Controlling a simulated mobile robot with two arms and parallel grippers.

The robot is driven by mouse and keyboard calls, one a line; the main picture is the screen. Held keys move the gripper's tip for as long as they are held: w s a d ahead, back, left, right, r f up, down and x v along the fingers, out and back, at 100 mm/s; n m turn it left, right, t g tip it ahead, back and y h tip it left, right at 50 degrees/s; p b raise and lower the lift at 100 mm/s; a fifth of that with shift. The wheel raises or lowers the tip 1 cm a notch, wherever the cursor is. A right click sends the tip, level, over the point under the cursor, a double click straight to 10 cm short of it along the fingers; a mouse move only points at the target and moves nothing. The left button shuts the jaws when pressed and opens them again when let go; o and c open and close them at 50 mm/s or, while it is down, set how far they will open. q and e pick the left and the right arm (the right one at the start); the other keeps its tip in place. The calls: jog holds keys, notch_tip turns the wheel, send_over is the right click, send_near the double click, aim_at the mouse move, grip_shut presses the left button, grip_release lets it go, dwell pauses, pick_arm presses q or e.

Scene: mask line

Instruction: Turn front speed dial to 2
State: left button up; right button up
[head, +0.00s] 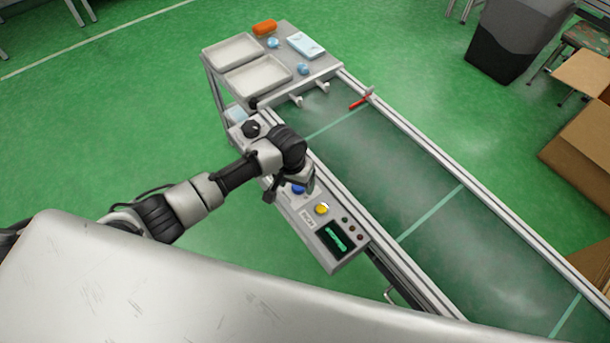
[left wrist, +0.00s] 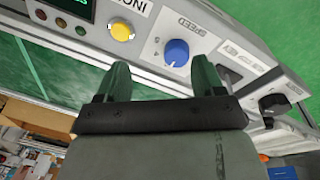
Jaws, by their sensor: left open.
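The speed dial is a blue round knob (left wrist: 177,52) on a light grey control panel (left wrist: 146,49), beside a SPEED label, in the left wrist view. Its pointer and setting are too small to read. In the head view the blue dial (head: 298,189) is partly covered by my left gripper (head: 289,191). My left gripper (left wrist: 163,76) is open and empty, with its two dark fingers apart. The dial shows between and just beyond the fingertips; I see no clear contact. My right gripper is in neither view.
A yellow button (head: 321,208) and a display (head: 337,239) lie on one side of the dial. A black knob (head: 250,129) is on the other side. A green conveyor belt (head: 410,190) with metal rails runs alongside. White trays (head: 258,76) stand at its far end.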

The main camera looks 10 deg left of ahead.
pick_arm(q)
jog(key=w+a+r, duration=0.1)
jog(key=w+r, duration=0.2)
jog(key=w, duration=0.1)
jog(key=shift+n+y, duration=0.3)
jog(key=shift+y, duration=0.1)
notch_tip(320, 180, down, 11)
jog(key=shift+w+r+b, duration=0.1)
jog(key=shift+b, duration=0.75)
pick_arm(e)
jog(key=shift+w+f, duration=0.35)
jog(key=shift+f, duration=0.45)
pick_arm(q)
jog(key=c, duration=0.9)
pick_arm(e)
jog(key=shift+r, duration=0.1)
